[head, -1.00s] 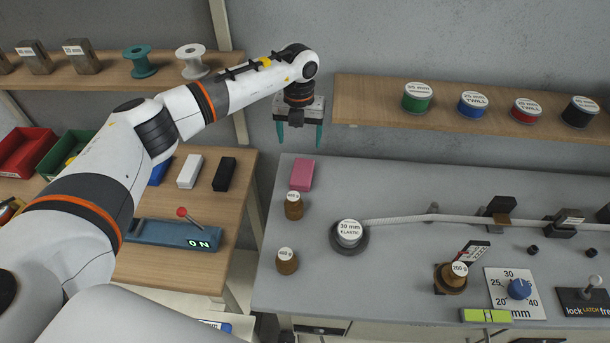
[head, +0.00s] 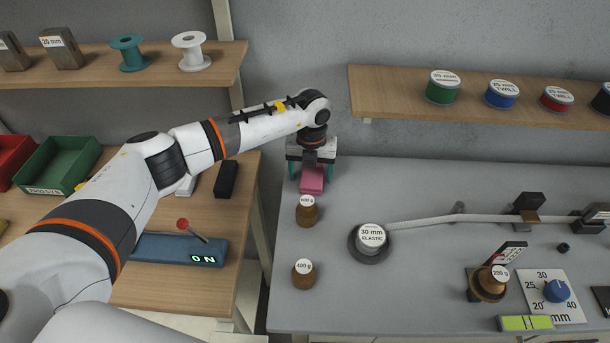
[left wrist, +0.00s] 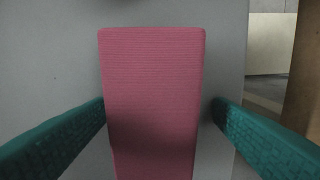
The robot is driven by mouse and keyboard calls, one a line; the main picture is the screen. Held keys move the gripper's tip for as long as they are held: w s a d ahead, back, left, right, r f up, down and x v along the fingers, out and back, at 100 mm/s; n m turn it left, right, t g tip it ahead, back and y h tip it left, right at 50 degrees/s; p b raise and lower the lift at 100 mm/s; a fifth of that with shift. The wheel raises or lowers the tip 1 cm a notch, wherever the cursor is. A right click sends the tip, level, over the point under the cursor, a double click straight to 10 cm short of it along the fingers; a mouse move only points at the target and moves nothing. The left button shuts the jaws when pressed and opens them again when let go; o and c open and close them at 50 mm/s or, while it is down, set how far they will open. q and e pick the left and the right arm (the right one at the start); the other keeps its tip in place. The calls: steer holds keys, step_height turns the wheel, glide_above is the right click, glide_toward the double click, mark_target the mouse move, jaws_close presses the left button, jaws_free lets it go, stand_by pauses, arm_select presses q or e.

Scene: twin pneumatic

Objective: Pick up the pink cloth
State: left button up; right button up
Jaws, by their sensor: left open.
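The pink cloth (head: 312,184) is a folded block lying on the grey table near its left back corner. It also fills the middle of the left wrist view (left wrist: 152,90). My left gripper (head: 311,172) is open, with its teal fingers on either side of the cloth. In the left wrist view the two fingers (left wrist: 160,125) flank it, and the left finger lies close to its edge. Part of the cloth is hidden under the gripper in the head view. My right gripper does not show.
A brass 600 g weight (head: 307,212) stands just in front of the cloth, with a 400 g weight (head: 303,273) nearer. A 30 mm elastic spool (head: 371,238) is to the right. A shelf with ribbon spools (head: 443,88) hangs behind. A wooden bench (head: 185,284) is left.

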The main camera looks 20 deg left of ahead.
arm_select(q)
steer(key=shift+d+r, duration=0.15)
steer(key=shift+c, duration=0.3)
steer(key=shift+s+d+r, duration=0.1)
steer(key=shift+d, duration=0.1)
steer(key=c, duration=0.3)
steer(key=shift+d, duration=0.1)
steer(key=c, duration=0.3)
steer(key=shift+a, duration=0.2)
steer(key=c, duration=0.4)
